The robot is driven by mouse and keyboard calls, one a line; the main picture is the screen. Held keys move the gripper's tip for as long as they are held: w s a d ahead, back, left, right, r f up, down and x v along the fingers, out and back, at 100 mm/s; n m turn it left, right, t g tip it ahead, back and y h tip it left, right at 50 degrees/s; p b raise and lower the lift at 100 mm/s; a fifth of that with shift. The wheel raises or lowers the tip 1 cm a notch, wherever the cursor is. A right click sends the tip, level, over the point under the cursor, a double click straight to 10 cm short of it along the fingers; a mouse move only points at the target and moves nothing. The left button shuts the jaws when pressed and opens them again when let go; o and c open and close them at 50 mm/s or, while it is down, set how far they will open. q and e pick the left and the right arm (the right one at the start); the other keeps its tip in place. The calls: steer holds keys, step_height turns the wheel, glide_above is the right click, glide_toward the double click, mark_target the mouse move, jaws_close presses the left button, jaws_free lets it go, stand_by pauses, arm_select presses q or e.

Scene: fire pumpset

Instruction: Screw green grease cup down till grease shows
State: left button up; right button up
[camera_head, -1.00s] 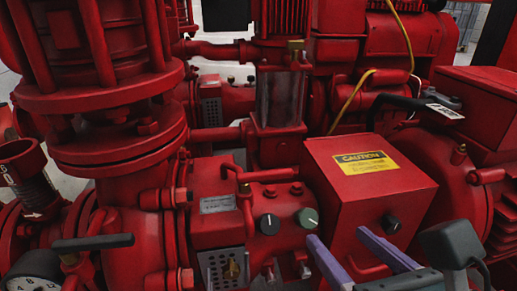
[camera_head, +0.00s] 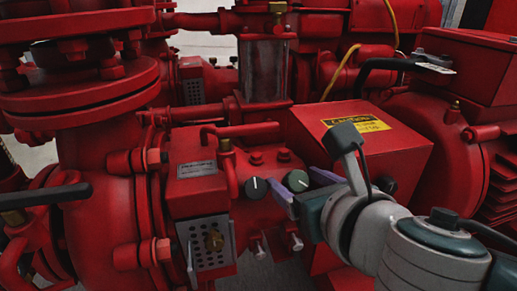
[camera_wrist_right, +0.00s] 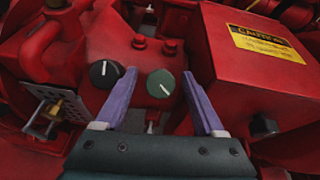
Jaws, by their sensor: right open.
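The green grease cup (camera_head: 296,180) is a round dark green knob with a white line on the front of the red pump housing. In the right wrist view the green grease cup (camera_wrist_right: 160,83) appears between my two purple fingers. My right gripper (camera_head: 298,186) is open and comes in from the right in the head view. In the right wrist view the gripper (camera_wrist_right: 159,78) has one finger on each side of the cup, with gaps showing. I cannot tell how far the tips reach around it. No grease can be made out. My left gripper is out of view.
A similar black cup (camera_head: 256,187) sits just left of the green one. A red box with a yellow caution label (camera_head: 355,124) stands close on the right. A perforated plate with a brass fitting (camera_head: 214,241) is below left. A pipe handle (camera_head: 240,127) is above.

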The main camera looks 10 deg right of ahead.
jaws_close()
stand_by(0.5)
steer(key=shift+r+m, duration=0.1)
steer(key=shift+m, duration=0.2)
steer(key=shift+a+r+m+h+p, duration=0.1)
steer(key=shift+m+h+p, duration=0.4)
steer(key=shift+m+p, duration=0.45)
steer(key=m+h+p, duration=0.1)
steer(key=m, duration=0.2)
steer(key=m+g+h+p, duration=0.1)
steer(key=m+h+p, duration=0.1)
steer(key=m, duration=0.3)
steer(key=shift+w+m+g+h+p, duration=0.1)
steer(key=shift+m+g+h+p, duration=0.25)
steer(key=shift+m, duration=0.7)
steer(key=shift+m+g+h+p, duration=0.25)
steer(key=shift+m+g+p, duration=0.15)
steer(key=shift+m, duration=0.6)
